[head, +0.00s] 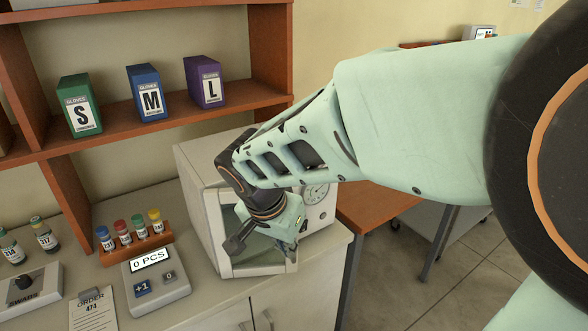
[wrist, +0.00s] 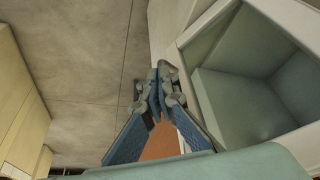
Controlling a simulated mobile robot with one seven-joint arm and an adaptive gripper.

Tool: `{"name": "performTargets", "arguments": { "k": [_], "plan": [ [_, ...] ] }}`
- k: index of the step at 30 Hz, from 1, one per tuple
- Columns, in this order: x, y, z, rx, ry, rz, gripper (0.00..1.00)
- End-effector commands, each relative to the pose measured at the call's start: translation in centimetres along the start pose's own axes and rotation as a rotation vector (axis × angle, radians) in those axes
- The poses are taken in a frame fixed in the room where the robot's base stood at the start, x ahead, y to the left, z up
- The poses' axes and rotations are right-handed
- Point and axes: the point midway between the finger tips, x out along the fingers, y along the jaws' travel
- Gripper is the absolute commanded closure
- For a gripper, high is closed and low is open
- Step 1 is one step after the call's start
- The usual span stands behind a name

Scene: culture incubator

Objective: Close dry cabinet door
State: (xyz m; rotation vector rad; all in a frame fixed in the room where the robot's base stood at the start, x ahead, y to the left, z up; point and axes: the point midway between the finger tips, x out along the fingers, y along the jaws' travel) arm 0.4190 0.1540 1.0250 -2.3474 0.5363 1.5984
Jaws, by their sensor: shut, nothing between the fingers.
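The dry cabinet (head: 213,160) is a white box on the counter with a round dial on its front. Its front opening shows a pale frame (head: 222,235) and a greenish interior, which is also plain on the right of the wrist view (wrist: 245,100). I cannot tell surely which part is the door, because my arm covers much of the front. My gripper (head: 289,246) is at the cabinet's front, angled downward. In the wrist view, its fingers (wrist: 160,108) are together and empty, left of the opening. I cannot tell whether they touch the frame.
A counting device (head: 157,285) and a rack of coloured vials (head: 136,240) stand left of the cabinet. Glove boxes (head: 147,92) sit on the wooden shelf above. A wooden desk (head: 375,210) is at right, with open floor (head: 455,265) beyond.

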Motion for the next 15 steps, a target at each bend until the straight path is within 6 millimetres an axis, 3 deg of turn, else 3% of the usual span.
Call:
{"name": "performTargets", "arguments": {
  "k": [15],
  "plan": [
    [0.38, -0.20, -0.81, -0.045, -0.002, -0.018, 1.00]
  ]
}}
